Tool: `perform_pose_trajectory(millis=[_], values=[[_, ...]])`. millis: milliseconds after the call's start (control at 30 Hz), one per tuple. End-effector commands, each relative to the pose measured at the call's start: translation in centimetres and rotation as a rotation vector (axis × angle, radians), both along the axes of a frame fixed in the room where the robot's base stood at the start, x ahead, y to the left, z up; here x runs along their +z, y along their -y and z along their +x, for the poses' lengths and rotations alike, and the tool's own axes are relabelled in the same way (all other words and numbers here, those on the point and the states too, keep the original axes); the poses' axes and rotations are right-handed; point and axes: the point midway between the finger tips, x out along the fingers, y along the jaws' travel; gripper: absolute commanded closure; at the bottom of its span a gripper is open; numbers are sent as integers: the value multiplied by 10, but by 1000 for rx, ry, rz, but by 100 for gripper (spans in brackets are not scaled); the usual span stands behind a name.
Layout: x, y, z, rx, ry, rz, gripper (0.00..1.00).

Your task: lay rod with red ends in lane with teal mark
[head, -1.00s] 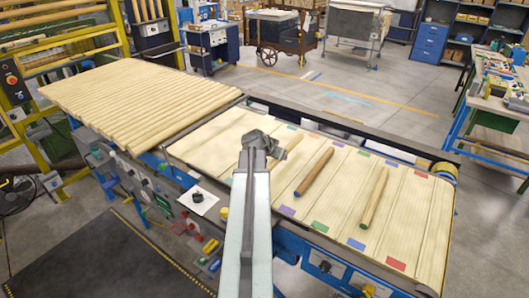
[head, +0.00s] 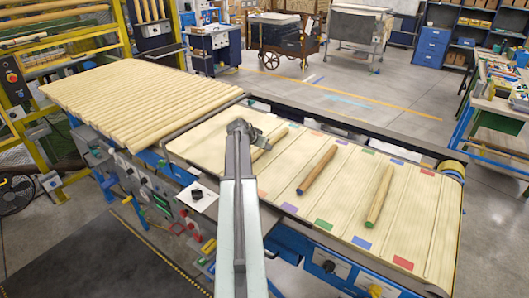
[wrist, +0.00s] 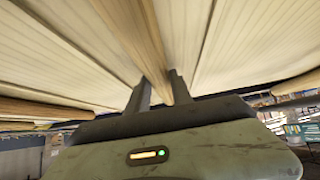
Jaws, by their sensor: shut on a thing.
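My gripper (head: 257,139) is shut on a pale wooden rod (head: 273,144), near the far-left part of the lane board (head: 340,215). The rod runs roughly along the lanes. In the wrist view, the rod (wrist: 171,82) passes between the two fingers. Its end colours do not show clearly, and its near part is hidden by my arm. My arm hides the near end of that lane. I cannot tell whether the rod touches the board.
A brown rod (head: 317,170) with a bluish end and a rod with a green end (head: 380,195) lie in lanes to the right. A red mark (head: 402,263) is at the near right. Many plain rods (head: 140,100) cover the left bed. A dark rail (head: 340,125) runs behind.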

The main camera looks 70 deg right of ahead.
Motion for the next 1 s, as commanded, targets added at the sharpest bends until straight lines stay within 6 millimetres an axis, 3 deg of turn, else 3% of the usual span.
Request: perform_pose_trajectory(millis=[267, 300, 367, 400, 767, 1000], values=[[-1, 0, -1, 0, 0, 0, 100], [-2, 0, -1, -1, 1, 0, 70], [-1, 0, -1, -1, 1, 0, 54], [-1, 0, -1, -1, 0, 0, 51], [3, 0, -1, -1, 0, 0, 51], [34, -25, 4, -1, 1, 1, 51]])
